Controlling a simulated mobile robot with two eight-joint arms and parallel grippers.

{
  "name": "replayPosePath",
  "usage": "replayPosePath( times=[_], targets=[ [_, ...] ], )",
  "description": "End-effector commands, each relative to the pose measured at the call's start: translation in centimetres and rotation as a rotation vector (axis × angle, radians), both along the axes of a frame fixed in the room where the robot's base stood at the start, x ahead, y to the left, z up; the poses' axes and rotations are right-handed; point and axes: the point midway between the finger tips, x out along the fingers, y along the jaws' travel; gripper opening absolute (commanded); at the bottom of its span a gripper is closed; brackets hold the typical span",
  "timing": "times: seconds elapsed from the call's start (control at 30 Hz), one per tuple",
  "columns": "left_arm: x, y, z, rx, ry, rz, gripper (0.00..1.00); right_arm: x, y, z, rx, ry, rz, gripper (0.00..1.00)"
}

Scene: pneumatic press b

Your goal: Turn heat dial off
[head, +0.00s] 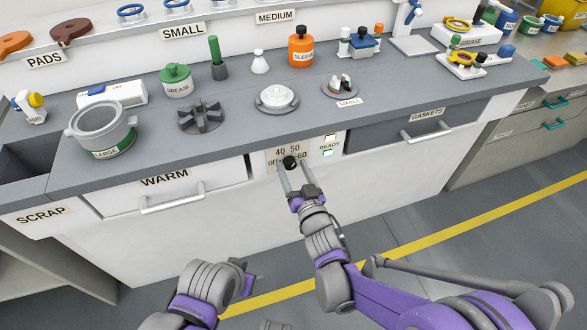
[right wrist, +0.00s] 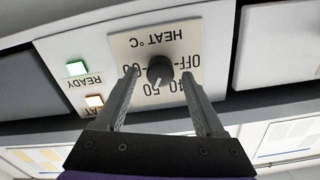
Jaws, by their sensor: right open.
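The heat dial (head: 290,162) is a black round knob on a pale panel (head: 272,155) in the front of the counter. In the right wrist view the dial (right wrist: 160,70) appears upside down, with OFF, 40, 50 and 60 around it. Its white mark points roughly at 50. My right gripper (head: 292,167) is open, with one finger on each side of the dial. In the right wrist view its fingertips (right wrist: 159,73) flank the knob, with small gaps seeming to remain. My left gripper (head: 245,279) hangs low in front of the counter, away from the dial; its jaw opening is unclear.
Pots and parts stand on the grey counter (head: 235,118) above. Floor in front is clear.

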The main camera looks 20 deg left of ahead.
Motion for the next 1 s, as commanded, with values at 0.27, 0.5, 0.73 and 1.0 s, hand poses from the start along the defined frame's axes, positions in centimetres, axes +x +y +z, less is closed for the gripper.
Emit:
replayPosePath(
  times=[0.27,0.5,0.73,1.0],
  targets=[
    [0.0,0.0,0.0,0.0,0.0,0.0,0.62,-0.03,-0.03,0.01,0.0,0.0,0.0,0.39],
    [0.0,0.0,0.0,0.0,0.0,0.0,0.62,-0.03,-0.05,0.0,0.0,0.0,0.0,0.0],
    [0.0,0.0,0.0,0.0,0.0,0.0,0.62,-0.03,-0.05,0.0,-0.007,-0.005,0.0,0.0],
    [0.0,0.0,0.06,0.0,0.0,0.0,0.62,-0.05,0.01,0.01,-0.088,-0.059,0.0,0.0]
  ],
)
